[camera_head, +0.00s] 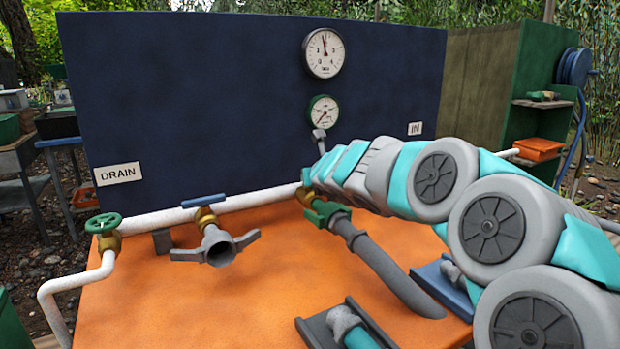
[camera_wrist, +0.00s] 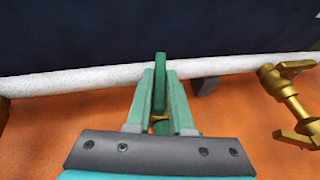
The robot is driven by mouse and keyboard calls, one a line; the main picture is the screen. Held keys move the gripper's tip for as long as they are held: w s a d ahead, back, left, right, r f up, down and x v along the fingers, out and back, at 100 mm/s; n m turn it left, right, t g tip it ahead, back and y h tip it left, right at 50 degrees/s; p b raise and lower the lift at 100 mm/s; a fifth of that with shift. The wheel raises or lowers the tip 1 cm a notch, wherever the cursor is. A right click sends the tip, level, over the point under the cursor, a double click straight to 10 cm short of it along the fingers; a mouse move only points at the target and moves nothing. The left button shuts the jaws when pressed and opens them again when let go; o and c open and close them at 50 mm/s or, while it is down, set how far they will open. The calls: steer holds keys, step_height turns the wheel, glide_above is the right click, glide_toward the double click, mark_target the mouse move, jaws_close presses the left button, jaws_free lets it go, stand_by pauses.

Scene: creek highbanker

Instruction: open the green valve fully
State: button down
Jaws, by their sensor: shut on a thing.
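The green valve's handle (camera_wrist: 160,82) shows in the wrist view as a narrow green bar between my fingers. It points up in the picture, across the white pipe. My gripper (camera_wrist: 161,100) is shut on it, one finger on each side. A bit of brass shows below the handle, between the fingers. In the head view my arm comes in from the right and my gripper (camera_head: 308,180) is at the brass valve body (camera_head: 307,197) on the white pipe. My gripper and arm hide most of the handle there.
A green hand wheel (camera_head: 103,223) is under the DRAIN sign (camera_head: 118,174). A blue-handled valve (camera_head: 203,201) with a grey outlet is left of my gripper. A brass valve (camera_wrist: 287,80) is close on the right in the wrist view. A grey hose (camera_head: 385,265) runs below my arm.

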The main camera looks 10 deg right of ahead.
steer(key=shift+d+r+n+y, duration=0.1)
steer(key=shift+r+n+y, duration=0.05)
steer(key=shift+n+y, duration=0.6)
stand_by(0.4)
steer(key=c, duration=0.8)
jaws_free()
steer(key=shift+v, duration=3.85)
steer(key=shift+d, duration=0.1)
